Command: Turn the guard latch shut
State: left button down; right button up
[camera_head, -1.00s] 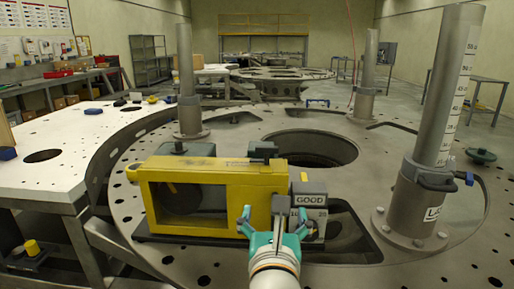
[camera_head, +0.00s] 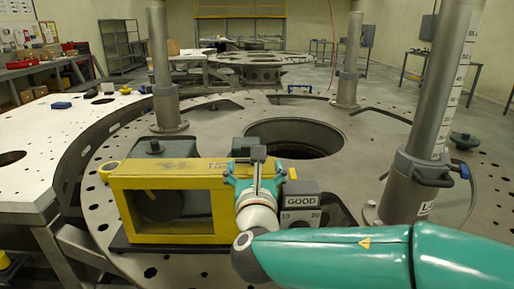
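The yellow guard (camera_head: 170,170) is a box frame with a window, standing on a dark base on the round plate. A dark grey latch with a block-shaped head (camera_head: 258,153) stands upright at the guard's top right corner. My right gripper (camera_head: 254,182), teal-fingered, is in front of that corner, its fingers spread to either side of the latch's narrow stem. I see gaps between fingers and stem; whether either finger touches the latch is unclear. The gripper hides the latch's lower part. My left gripper is not in view.
A grey box marked GOOD (camera_head: 301,198) stands just right of the gripper. A tall graduated post (camera_head: 452,90) rises at the right, and another post (camera_head: 163,70) behind the guard. The plate has a large round central hole. A white table (camera_head: 40,135) is at the left.

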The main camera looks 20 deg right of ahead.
jog(key=p+x, duration=0.1)
jog(key=x, duration=0.7)
